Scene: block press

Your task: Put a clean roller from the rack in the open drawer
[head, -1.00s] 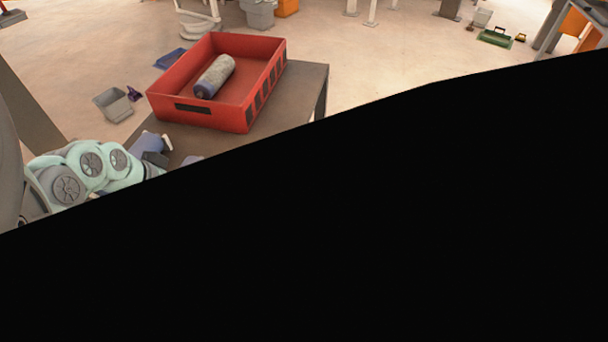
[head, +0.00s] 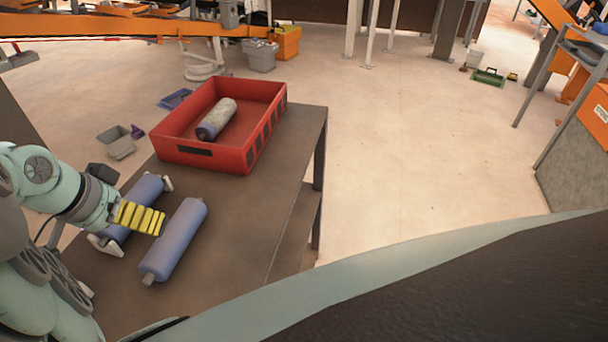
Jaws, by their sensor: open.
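Two clean blue rollers lie on the brown table. One roller (head: 145,191) lies between the white end brackets of a small rack (head: 106,245). The other roller (head: 177,236) lies just to the right, with its grey shaft end toward me; I cannot tell whether the rack supports it. My gripper (head: 140,217), with yellow ribbed fingers, is open over the left roller, its tips close to the right one. I cannot tell if it touches either. No open drawer can be made out in this view.
A red crate (head: 246,160) stands at the table's back, holding a stained roller (head: 216,118). The brown table (head: 250,222) is bare right of the rollers. A grey bin (head: 117,143) stands on the floor at left. My own body fills the lower right.

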